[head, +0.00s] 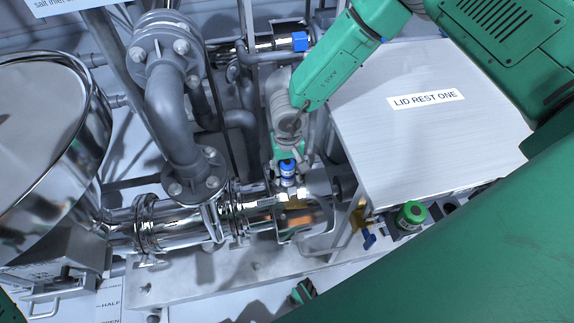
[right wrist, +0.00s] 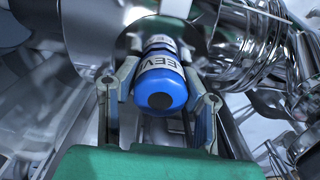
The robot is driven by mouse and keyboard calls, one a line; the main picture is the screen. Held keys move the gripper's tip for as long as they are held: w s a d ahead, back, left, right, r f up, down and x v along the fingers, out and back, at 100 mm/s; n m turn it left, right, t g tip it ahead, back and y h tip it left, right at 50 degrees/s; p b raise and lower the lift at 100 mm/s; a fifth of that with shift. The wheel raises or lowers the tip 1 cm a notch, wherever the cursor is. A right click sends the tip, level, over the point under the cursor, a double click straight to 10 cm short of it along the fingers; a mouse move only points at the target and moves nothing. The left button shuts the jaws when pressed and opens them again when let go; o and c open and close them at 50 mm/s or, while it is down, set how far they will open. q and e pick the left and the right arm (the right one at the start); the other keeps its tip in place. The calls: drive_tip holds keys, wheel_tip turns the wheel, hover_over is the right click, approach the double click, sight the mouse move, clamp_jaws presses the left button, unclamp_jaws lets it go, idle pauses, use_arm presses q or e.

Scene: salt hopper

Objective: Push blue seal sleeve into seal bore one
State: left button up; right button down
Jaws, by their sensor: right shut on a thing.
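The blue seal sleeve (head: 288,168) has a white lettered band and stands over the polished metal housing (head: 318,213) at the pipe's right end. My right gripper (head: 288,157) is shut on the sleeve from above. In the right wrist view the sleeve (right wrist: 160,84) sits between the two fingers of my right gripper (right wrist: 160,98), its blue end with a dark round centre facing the camera. A second blue-and-white band beyond it looks like a reflection in shiny metal. Seal bore one is hidden, so I cannot tell how deep the sleeve is in it.
The lid rest one table (head: 440,150) stands at the right, its top bare. A flanged grey pipe (head: 170,110) and a large steel hopper (head: 45,130) stand at the left. A green-capped part (head: 411,215) is at the table's front. Another blue-ended part (head: 300,41) lies behind.

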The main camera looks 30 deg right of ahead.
sight(287, 162)
drive_tip(key=shift+f, duration=0.2)
drive_tip(key=shift+c, duration=2.2)
unclamp_jaws()
drive_tip(key=shift+r, duration=0.1)
drive_tip(key=shift+r+p, duration=2.55)
drive_tip(key=shift+r, duration=0.4)
